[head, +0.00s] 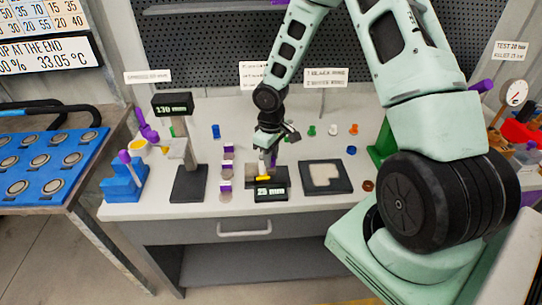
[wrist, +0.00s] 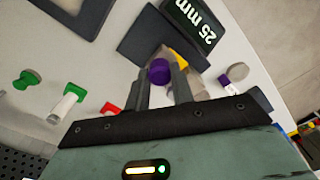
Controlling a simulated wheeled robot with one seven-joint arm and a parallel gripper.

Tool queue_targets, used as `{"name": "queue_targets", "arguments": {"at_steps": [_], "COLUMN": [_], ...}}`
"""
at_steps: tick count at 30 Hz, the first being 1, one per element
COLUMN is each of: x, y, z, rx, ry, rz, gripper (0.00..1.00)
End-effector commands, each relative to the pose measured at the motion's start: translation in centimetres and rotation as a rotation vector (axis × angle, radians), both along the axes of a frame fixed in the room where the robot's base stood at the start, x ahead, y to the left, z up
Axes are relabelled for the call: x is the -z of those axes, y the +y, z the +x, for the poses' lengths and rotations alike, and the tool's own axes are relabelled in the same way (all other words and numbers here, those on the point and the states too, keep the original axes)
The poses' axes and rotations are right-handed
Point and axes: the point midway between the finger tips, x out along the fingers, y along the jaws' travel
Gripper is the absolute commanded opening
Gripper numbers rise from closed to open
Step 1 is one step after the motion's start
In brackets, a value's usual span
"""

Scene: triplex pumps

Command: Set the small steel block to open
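The small steel block (wrist: 195,85) appears to be the grey metal piece beside the black 25 mm display (wrist: 192,22). In the head view the display (head: 270,190) stands near the bench front, with a yellow part (head: 263,178) just above it. My gripper (head: 265,165) points down over this device. In the wrist view my gripper (wrist: 165,75) has its two fingers apart, with a purple round knob (wrist: 159,71) between or just beyond them. The yellow part (wrist: 178,58) lies behind the fingers. Whether they touch the knob is unclear, and they hide part of the block.
A 130 mm gauge stand (head: 188,180) stands to the left, near a blue stepped block (head: 122,185). A black-framed tray (head: 325,177) lies close on the right. Small coloured knobs (head: 332,130) stand behind. The bench front (head: 150,210) is mostly clear.

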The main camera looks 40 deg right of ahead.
Motion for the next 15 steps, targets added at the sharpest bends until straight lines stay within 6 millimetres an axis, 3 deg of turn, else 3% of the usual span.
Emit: {"name": "queue_targets", "arguments": {"at_steps": [1, 2, 7, 15], "x": [0.0, 0.0, 0.0, -0.1], "y": [0.0, 0.0, -0.3, -3.3], "z": [0.0, 0.0, -0.2, -2.2], "rx": [0.0, 0.0, 0.002, 0.002], "ry": [0.0, 0.0, 0.001, 0.001], "rz": [0.0, 0.0, -0.001, -0.001], "gripper": [0.07, 0.0, 0.0, 0.0]}}
